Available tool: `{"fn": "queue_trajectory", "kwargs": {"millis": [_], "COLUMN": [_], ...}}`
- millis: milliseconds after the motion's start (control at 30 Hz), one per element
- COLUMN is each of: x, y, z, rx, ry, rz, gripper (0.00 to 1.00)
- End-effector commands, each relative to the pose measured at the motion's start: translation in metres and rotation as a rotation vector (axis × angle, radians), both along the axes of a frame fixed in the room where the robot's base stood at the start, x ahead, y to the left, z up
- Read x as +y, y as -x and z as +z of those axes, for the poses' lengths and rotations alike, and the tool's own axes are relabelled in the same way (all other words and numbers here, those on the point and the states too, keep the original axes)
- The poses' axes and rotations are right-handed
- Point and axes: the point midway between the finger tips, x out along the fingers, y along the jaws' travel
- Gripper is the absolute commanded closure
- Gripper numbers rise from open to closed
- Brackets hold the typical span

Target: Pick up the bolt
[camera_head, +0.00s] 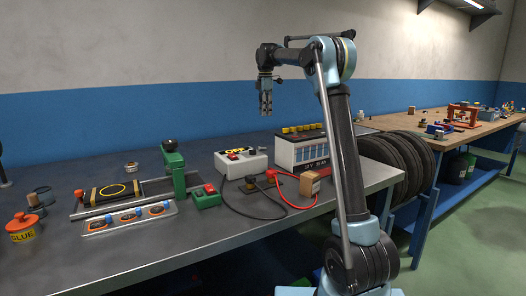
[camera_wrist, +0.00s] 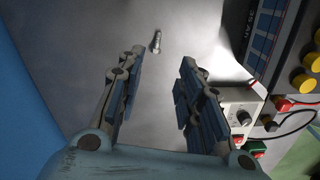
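In the wrist view a small silver bolt (camera_wrist: 156,41) lies on the grey metal bench top (camera_wrist: 185,30). It shows beyond my fingertips, between the lines of the two fingers. My gripper (camera_wrist: 158,85) is open and empty, its fingers wide apart. In the head view my gripper (camera_head: 265,110) hangs pointing down above the back of the bench (camera_head: 60,264), well clear of its surface. I cannot make out the bolt in the head view.
A green clamp tool (camera_head: 174,170), a glue pot (camera_head: 21,230) and a black-red cable pair (camera_head: 290,205) are on the bench. Tyres (camera_head: 400,160) stand beyond its right end.

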Motion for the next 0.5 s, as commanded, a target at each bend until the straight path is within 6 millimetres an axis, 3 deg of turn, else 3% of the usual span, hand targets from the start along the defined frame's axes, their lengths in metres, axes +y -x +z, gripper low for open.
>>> {"fn": "queue_trajectory", "kwargs": {"millis": [167, 500], "x": [0.000, -0.008], "y": [-0.006, -0.007], "z": [-0.011, -0.069], "rx": [0.002, 0.002], "ry": [0.001, 0.001], "rz": [0.015, 0.005], "gripper": [0.66, 0.66]}}
